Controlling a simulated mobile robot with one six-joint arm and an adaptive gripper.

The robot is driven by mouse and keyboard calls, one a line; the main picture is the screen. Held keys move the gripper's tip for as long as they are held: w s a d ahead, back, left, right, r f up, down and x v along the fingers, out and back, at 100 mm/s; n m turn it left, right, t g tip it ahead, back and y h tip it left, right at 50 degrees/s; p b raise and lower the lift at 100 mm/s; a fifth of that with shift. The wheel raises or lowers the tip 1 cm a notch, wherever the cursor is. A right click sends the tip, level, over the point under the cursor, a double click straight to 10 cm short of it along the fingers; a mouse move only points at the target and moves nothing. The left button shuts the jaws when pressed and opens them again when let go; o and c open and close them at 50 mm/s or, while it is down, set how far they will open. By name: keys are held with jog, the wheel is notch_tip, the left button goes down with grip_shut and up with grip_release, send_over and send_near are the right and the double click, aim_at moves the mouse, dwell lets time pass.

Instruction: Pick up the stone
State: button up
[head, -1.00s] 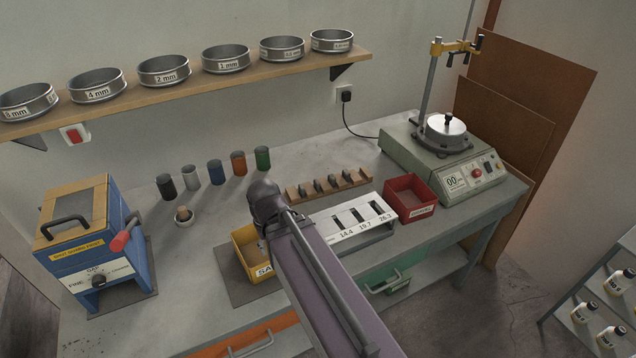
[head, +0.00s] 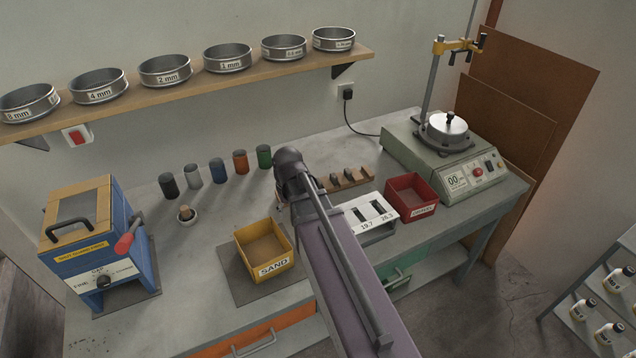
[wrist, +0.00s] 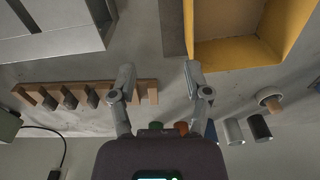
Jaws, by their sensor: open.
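Several small grey stones (wrist: 71,98) sit in slots of a wooden rack (wrist: 120,88) left of my gripper in the wrist view. In the head view the right part of the rack (head: 367,179) shows with a few stones (head: 348,175); my arm hides its left part. My gripper (wrist: 160,73) is open and empty, its fingers spread above the bench between the rack and a yellow sand box (wrist: 235,52). The rack's end lies close to the left finger. In the head view my own wrist hides the gripper's fingers.
The yellow sand box (head: 270,269) stands left of my arm, and a white slotted gauge (head: 374,232) and red box (head: 411,217) right of it. A sieve shelf (head: 215,86) overhangs the back.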

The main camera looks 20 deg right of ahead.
jog(key=w+d+r+t+p, duration=0.1)
jog(key=w+d+r+p, duration=0.2)
jog(key=w+d, duration=1.2)
jog(key=shift+w+d+r, duration=0.15)
jog(key=shift+d+r, duration=0.5)
jog(key=shift+d, duration=0.6)
jog(key=shift+f, duration=0.15)
jog(key=b, duration=0.8)
send_over(319, 180)
jog(key=f, duration=0.5)
jog(key=s+f, duration=0.1)
jog(key=f, duration=0.2)
jog(key=shift+f, duration=0.15)
jog(key=shift+f, duration=0.15)
jog(key=f+b, duration=0.2)
jog(key=w+f+b, duration=0.1)
jog(key=f+b, duration=0.1)
jog(key=b, duration=0.1)
jog(key=shift+f, duration=0.4)
